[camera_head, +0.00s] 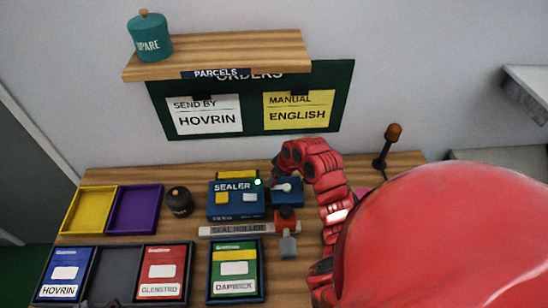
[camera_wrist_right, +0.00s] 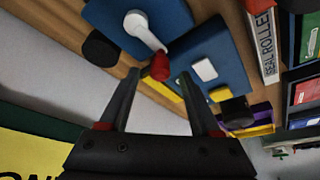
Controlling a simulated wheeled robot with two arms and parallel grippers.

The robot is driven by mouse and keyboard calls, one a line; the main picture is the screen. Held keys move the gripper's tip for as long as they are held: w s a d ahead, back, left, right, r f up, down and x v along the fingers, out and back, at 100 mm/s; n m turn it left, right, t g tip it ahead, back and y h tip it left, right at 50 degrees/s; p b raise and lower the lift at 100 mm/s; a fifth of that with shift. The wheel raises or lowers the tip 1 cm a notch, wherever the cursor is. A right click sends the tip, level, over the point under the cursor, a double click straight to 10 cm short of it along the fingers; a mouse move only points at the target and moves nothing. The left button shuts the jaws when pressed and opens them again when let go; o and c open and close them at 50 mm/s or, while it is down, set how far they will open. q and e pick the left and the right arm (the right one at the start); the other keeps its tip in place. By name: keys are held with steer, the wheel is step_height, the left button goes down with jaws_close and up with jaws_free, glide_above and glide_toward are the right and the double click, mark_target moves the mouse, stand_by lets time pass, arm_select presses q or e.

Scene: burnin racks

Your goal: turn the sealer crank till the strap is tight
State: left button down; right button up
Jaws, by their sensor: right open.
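The blue sealer (camera_head: 235,204) stands on the wooden bench, with a small green light near its top right corner. Beside it is a blue crank box (camera_head: 290,198) with a pale grey crank arm (camera_wrist_right: 143,30). The crank's red knob (camera_wrist_right: 160,67) shows in the wrist view at the end of that arm. My right gripper (camera_wrist_right: 160,78) is open, its fingers spread either side of the knob and not closed on it. In the head view my red right arm covers part of the crank area. I cannot make out the strap.
A seal roller strip (camera_head: 236,230) and a grey-handled tool (camera_head: 288,245) lie in front. A dark round pot (camera_head: 179,200) and yellow (camera_head: 90,208) and purple (camera_head: 135,209) trays are left. An orange-topped lamp (camera_head: 388,145) stands at the back right.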

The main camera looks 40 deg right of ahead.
steer(key=shift+x, duration=0.85)
jaws_close()
